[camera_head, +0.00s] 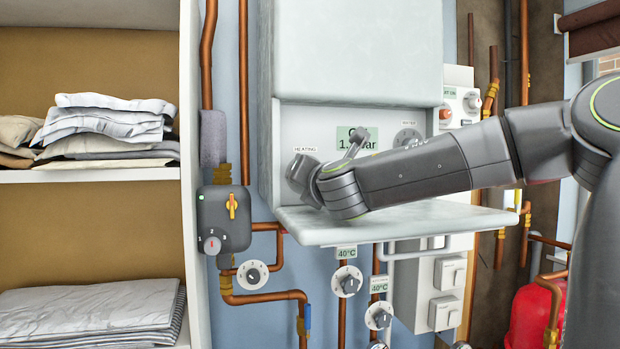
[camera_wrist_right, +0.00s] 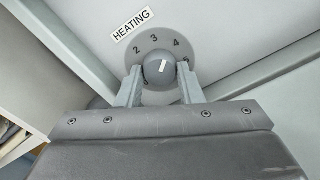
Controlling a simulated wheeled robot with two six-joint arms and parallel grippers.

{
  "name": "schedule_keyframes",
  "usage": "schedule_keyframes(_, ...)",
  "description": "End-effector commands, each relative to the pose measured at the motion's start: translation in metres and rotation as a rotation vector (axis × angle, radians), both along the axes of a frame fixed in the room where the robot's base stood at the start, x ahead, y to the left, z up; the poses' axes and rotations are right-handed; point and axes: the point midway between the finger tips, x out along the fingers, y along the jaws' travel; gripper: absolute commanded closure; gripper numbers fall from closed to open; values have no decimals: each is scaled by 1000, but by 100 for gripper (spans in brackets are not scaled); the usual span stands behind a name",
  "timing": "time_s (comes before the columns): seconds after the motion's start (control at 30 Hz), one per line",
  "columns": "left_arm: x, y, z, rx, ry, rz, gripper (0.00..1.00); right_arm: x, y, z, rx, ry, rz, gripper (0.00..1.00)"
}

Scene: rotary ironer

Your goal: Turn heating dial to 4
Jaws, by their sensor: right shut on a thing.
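The grey round heating dial (camera_wrist_right: 160,69) sits under the HEATING label (camera_wrist_right: 132,24) in the right wrist view. Its white pointer mark tilts up and right, towards the 4 on the scale. The numbers 2 to 5 are readable around it; the lower left of the scale is partly covered by a finger. My right gripper (camera_wrist_right: 160,72) is shut on the dial, one finger on each side. In the head view my right arm reaches in from the right to the panel below the HEATING label (camera_head: 306,149), hiding most of the dial. My left gripper is not in view.
A WATER dial (camera_head: 407,137) and a green pressure display (camera_head: 366,133) are on the same panel. An open flap (camera_head: 400,222) sticks out below my right arm. Pipes and valve knobs (camera_head: 252,274) are lower down. A shelf with folded linen stands at left.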

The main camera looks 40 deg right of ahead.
Motion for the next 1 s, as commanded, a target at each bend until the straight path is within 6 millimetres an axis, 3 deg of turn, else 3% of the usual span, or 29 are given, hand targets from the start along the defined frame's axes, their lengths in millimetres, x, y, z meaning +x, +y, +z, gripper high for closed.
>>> schedule_keyframes(0.1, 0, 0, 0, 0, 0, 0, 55, 0, 0, 0, -2, 0, 0, 90)
schedule_keyframes(0.13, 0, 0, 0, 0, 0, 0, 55, 0, 0, 0, -2, 0, 0, 66)
schedule_keyframes(0.3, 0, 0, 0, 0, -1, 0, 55, 0, 0, 0, -3, 1, 0, 45)
schedule_keyframes(0.67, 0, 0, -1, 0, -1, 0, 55, -3, 2, 0, -3, -1, 1, 45)
schedule_keyframes(1.0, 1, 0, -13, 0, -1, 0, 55, -40, 23, -1, -1, -4, 3, 45)
